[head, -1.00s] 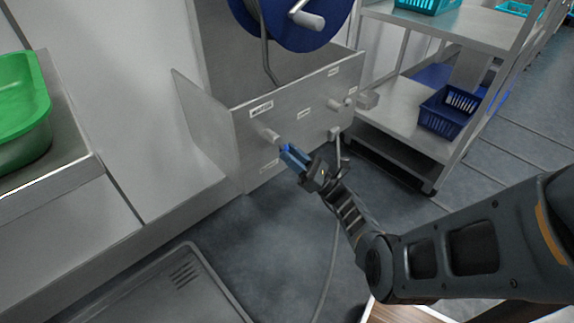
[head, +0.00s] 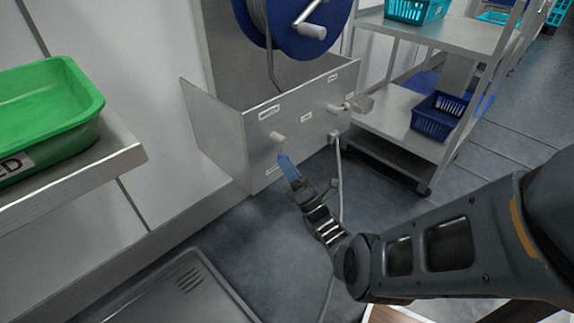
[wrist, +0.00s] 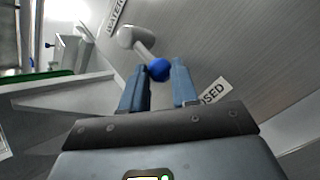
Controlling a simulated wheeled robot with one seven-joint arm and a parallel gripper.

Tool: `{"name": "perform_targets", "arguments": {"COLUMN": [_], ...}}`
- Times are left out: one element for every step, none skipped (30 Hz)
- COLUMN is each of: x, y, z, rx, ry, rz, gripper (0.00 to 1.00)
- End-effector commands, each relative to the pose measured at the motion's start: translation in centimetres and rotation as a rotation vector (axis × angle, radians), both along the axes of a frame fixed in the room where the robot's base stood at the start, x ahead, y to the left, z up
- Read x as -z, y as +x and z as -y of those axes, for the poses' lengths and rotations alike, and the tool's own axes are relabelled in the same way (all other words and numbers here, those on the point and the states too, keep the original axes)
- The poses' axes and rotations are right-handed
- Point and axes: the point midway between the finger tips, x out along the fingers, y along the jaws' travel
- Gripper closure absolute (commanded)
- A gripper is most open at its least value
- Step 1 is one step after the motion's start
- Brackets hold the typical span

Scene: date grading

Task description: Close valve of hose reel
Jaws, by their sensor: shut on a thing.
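The hose reel (head: 293,22) has a blue drum and hangs above a grey metal panel (head: 310,92). The valve's pale round hub (head: 277,137) sticks out of this panel, below a label; it also shows in the wrist view (wrist: 130,37). Its lever (wrist: 144,51) slants away from the hub to a blue ball knob (wrist: 158,70). My gripper (head: 284,160) has blue fingers and is just below the hub. In the wrist view its fingertips (wrist: 160,72) are on either side of the knob, shut on it. A label (wrist: 214,91), partly hidden and reading "OSED", is beside the right finger.
A second fitting (head: 336,108) sits on the panel to the right, near a steel shelf rack (head: 395,115) with a dark blue basket (head: 437,117). A green tub (head: 55,115) stands on a ledge at left. A grey floor tray (head: 175,290) lies in front. Open floor is right.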

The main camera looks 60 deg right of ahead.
Motion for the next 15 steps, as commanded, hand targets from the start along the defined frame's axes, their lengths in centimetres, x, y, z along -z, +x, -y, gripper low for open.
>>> {"name": "perform_targets", "arguments": {"x": [0.1,0.1,0.1,0.12,0.11,0.11,0.11,0.11,0.11,0.11,0.11,0.11,0.1,0.1,0.08], "y": [-0.07,-0.06,-0.06,-0.06,-0.05,-0.05,-0.05,-0.05,-0.05,-0.04,-0.05,-0.03,-0.03,-0.03,-0.02], "z": [-0.04,-0.04,-0.04,-0.05,-0.05,-0.05,-0.06,-0.06,-0.06,-0.07,-0.07,-0.08,-0.08,-0.08,-0.07], "rx": [0.0,0.0,0.0,0.0,0.0,0.0,0.0,0.0,-0.001,-0.001,-0.001,-0.001,-0.001,-0.001,-0.001], "ry": [0.004,0.004,0.005,0.005,0.004,0.004,0.004,0.004,0.003,0.003,0.003,0.003,0.003,0.003,0.003], "rz": [0.0,0.0,0.0,0.0,0.0,0.0,0.0,0.0,-0.001,-0.001,-0.001,0.0,0.0,0.0,0.0], "gripper": [1.0,1.0,1.0,1.0,1.0,1.0,1.0,1.0,1.0,1.0,0.7,0.66,0.63,0.6,0.57]}}
